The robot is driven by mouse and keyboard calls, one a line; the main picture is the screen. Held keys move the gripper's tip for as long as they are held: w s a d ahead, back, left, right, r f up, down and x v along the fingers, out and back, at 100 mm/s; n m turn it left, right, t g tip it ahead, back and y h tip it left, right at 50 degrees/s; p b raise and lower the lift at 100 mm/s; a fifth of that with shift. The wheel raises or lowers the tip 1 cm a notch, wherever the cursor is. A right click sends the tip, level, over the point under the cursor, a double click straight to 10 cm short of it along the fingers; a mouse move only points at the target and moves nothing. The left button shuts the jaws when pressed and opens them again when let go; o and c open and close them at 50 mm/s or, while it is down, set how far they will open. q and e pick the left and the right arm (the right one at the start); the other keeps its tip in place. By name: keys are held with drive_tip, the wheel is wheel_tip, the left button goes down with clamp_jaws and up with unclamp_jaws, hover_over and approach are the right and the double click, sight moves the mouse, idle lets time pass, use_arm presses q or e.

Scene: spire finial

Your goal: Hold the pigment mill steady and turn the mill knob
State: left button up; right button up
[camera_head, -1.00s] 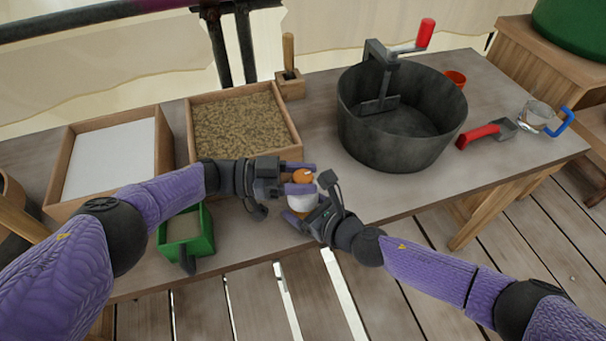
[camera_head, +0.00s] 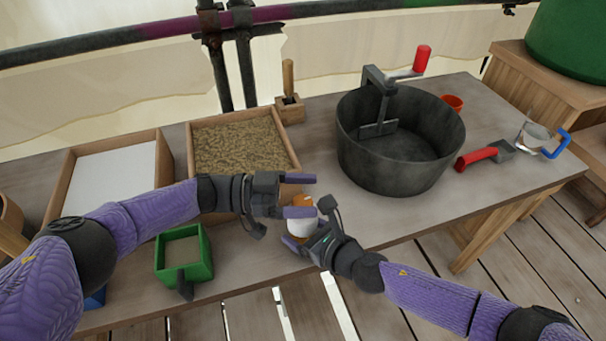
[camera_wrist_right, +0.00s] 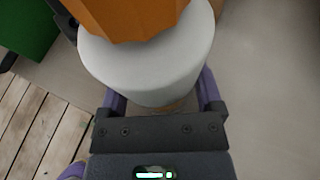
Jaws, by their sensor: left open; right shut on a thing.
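The pigment mill (camera_head: 299,226) has a white body with an orange mill knob (camera_head: 303,202) on top. It is at the front edge of the table, partly hidden by my grippers. In the right wrist view, the white body (camera_wrist_right: 150,70) is between my right fingers, with the faceted orange knob (camera_wrist_right: 135,15) above. My right gripper (camera_head: 304,242) is shut on the mill body. My left gripper (camera_head: 305,196) is open at the knob, its fingers spread apart. One finger is beyond the knob and the other overlaps it in the head view. Whether they touch the knob is unclear.
A large dark tub (camera_head: 372,165) with a red-handled crank stands right of the mill. A wooden tray of brown grains (camera_head: 240,146), a white-filled tray (camera_head: 112,178) and a green box (camera_head: 204,270) are left. A red-handled scoop (camera_head: 478,157) lies at right.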

use_arm(q)
wheel_tip(320, 180, up, 7)
drive_tip(key=shift+r, duration=0.2)
drive_tip(key=s+d+r+n+t+h, duration=0.1)
drive_tip(key=d+r+n+t+h, duration=0.1)
drive_tip(key=d+n+t, duration=0.7)
drive_tip(key=m+t+y, duration=0.2)
drive_tip(key=m+y, duration=1)
drive_tip(key=m, duration=2.3)
approach(303, 200)
drive_tip(key=x, duration=1)
drive_tip(key=shift+s+a+f, duration=0.1)
drive_tip(key=shift+f, duration=0.15)
